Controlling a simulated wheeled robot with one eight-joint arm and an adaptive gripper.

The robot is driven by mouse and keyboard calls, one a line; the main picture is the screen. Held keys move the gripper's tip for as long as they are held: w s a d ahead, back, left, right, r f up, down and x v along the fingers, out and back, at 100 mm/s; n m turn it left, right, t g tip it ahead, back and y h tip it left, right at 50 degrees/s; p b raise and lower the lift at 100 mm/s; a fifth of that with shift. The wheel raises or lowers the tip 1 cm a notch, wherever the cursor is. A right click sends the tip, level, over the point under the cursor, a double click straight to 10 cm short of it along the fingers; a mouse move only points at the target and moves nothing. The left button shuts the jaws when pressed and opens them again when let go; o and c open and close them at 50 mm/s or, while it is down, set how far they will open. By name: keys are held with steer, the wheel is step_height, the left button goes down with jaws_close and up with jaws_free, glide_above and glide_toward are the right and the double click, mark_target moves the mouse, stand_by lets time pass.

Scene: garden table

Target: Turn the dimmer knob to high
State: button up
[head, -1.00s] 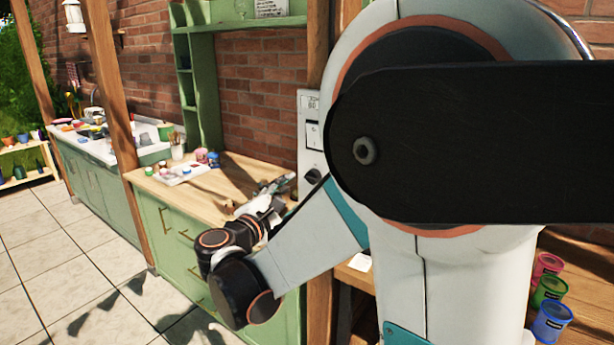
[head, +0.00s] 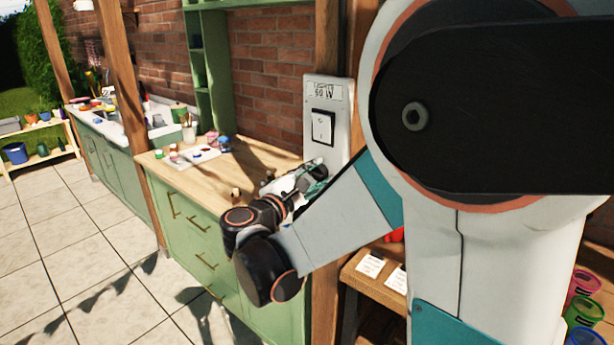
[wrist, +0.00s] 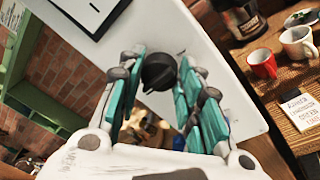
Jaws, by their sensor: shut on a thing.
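The black dimmer knob (wrist: 159,72) sits on a white wall panel (wrist: 215,60) and shows between my fingertips in the wrist view. My gripper (wrist: 162,70) is shut on the knob, with one teal finger on each side of it. In the head view my gripper (head: 314,175) is at the lower part of the panel (head: 341,140), and the knob is mostly hidden there. I cannot read the knob's setting. A rocker switch (head: 323,127) sits higher on the panel, under a small label (head: 321,91).
A wooden counter (head: 240,165) with paint pots and a tray lies left of the panel. A wooden post (head: 325,270) stands below it. In the wrist view a red mug (wrist: 262,63), a white mug (wrist: 298,42) and a card (wrist: 301,112) are on a shelf at right.

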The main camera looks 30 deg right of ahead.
steer(key=shift+c, duration=0.9)
steer(key=shift+n, duration=0.6)
steer(key=o, duration=1.1)
steer(key=shift+c, duration=0.2)
steer(key=shift+m, duration=0.3)
